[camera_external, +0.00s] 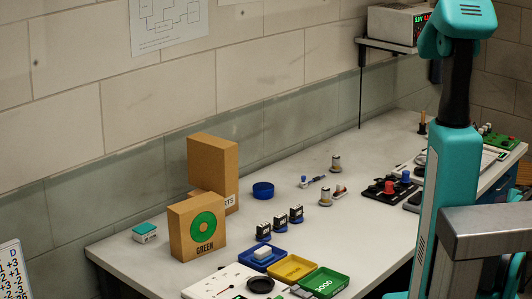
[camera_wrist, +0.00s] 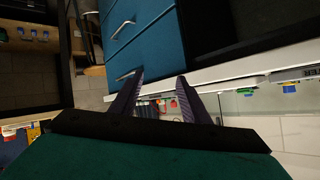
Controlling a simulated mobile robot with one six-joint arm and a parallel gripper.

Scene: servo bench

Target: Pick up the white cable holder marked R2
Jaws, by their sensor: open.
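I cannot make out the mark R2 on anything. Three small black-and-white pieces on blue bases (camera_external: 280,223) stand in a row on the bench in the external view; their markings are too small to read. A white block (camera_external: 262,251) lies in a blue tray (camera_external: 246,266) in front of them; no mark is readable on it either. My gripper (camera_wrist: 160,76) is open in the wrist view, with nothing between its fingers. It is apart from the bench items, and its fingertips do not show in the external view.
The bench (camera_external: 133,256) also carries a box marked GREEN (camera_external: 186,241), a taller brown box (camera_external: 207,157), a yellow tray (camera_external: 292,267), a green tray (camera_external: 325,282), a blue round dish (camera_external: 263,190) and a black block with red knobs (camera_external: 379,192). Blue drawers (camera_wrist: 150,40) show in the wrist view.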

